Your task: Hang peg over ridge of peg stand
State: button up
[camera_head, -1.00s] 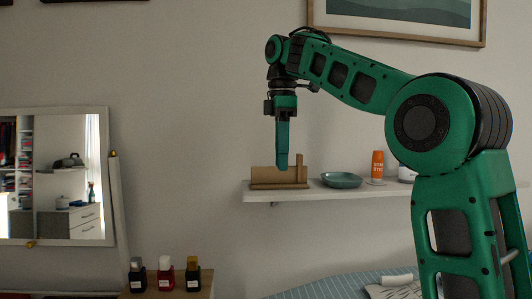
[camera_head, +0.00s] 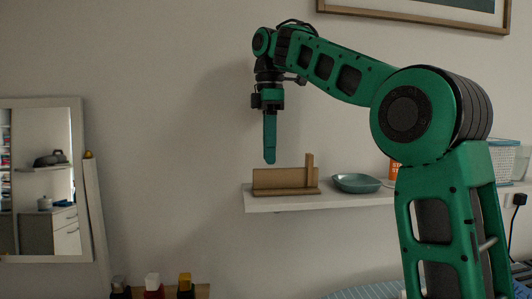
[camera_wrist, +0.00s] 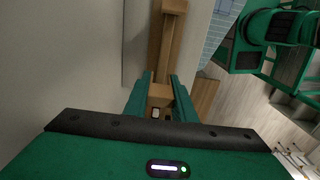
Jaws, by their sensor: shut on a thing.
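The tan wooden peg stand (camera_head: 285,189) sits on the white shelf, with a long low panel and a taller post at its right end. In the wrist view, the stand (camera_wrist: 169,42) runs away beyond the fingertips. My gripper (camera_head: 269,159) points straight down, its tips just above the stand's left half in the head view. In the wrist view, my gripper (camera_wrist: 160,92) is shut on a small tan block, seemingly the peg (camera_wrist: 160,93). The fingers hide the peg in the head view. I cannot tell whether the peg touches the stand.
The white shelf (camera_head: 330,199) holds a teal dish (camera_head: 357,183) right of the stand. An orange can (camera_head: 393,170) is partly hidden behind my arm. Several small bottles (camera_head: 154,286) stand lower left. The wall left of the shelf is clear.

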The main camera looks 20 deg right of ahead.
aim_at(270, 171)
jog(key=shift+f, duration=2.65)
jog(key=o, duration=1.1)
notch_tip(270, 171, up, 6)
jog(key=shift+w+r, duration=0.1)
jog(key=shift+r, duration=0.65)
